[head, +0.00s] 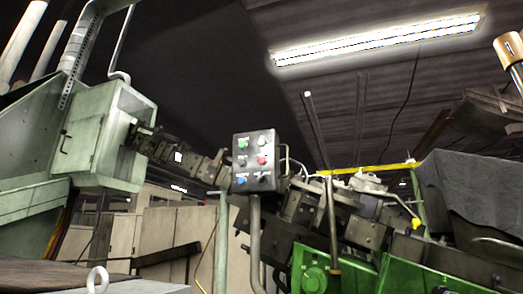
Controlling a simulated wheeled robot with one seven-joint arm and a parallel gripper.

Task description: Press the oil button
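A dark grey control box (253,151) stands on a post near the middle of the head view. Its face carries two columns of buttons. The left column has a green button (242,143), a black one (242,162) and a blue one (241,181). The right column has a white button (262,140), a red one (262,159) and a dark one (264,180). Small labels sit by the buttons, but they are too small to read, so I cannot tell which is the oil button. My gripper is not in view.
Behind the box runs a grey metal machine (315,205), with a bright green machine body (325,270) at lower right. A pale green cabinet (118,140) stands at left. A grey post (255,245) holds the box.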

